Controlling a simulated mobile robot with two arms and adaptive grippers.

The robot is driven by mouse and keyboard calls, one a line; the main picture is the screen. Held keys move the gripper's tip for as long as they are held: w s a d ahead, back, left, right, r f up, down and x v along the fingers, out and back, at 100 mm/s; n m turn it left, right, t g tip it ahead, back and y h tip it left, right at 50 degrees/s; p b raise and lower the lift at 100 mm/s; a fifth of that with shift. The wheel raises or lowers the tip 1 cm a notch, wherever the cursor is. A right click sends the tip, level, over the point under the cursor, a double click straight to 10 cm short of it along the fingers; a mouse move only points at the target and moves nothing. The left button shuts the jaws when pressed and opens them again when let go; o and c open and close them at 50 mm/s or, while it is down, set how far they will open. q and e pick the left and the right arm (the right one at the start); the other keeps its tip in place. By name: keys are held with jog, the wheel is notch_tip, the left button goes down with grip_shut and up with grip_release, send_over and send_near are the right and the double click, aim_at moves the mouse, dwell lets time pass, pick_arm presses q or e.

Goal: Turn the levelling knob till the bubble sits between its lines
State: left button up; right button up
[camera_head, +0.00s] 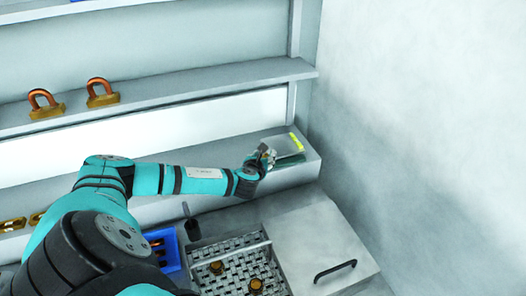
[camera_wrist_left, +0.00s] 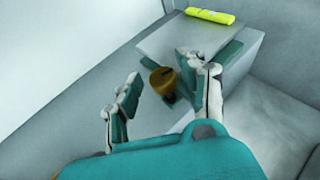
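The levelling knob (camera_wrist_left: 162,82) is a round brass-coloured knob on the near side of a grey block (camera_wrist_left: 190,45). A bright yellow-green level vial (camera_wrist_left: 210,16) lies on the block's far edge; it also shows in the head view (camera_head: 297,142). The bubble and its lines are too small to make out. My left gripper (camera_wrist_left: 160,70) is open, its two fingers on either side of the knob with visible gaps. In the head view the left gripper (camera_head: 266,155) is at the block on the right end of the lower shelf. My right gripper is not in view.
Two brass padlocks with copper shackles (camera_head: 45,104) (camera_head: 101,93) stand on the upper shelf (camera_head: 200,87). Below are a mesh belt (camera_head: 235,262) with brass pieces, a blue bin (camera_head: 170,257) and a grey lid with a black handle (camera_head: 325,235). A bare wall (camera_head: 420,120) bounds the right.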

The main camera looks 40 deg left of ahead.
pick_arm(q)
jog(key=shift+o, duration=0.5)
jog(key=shift+d+f, duration=0.1)
jog(key=shift+f, duration=0.1)
jog(key=shift+s, duration=0.1)
jog(key=v, duration=1.1)
jog(key=shift+s+d+r, duration=0.15)
jog(key=shift+s+r, duration=0.05)
jog(key=shift+s, duration=0.1)
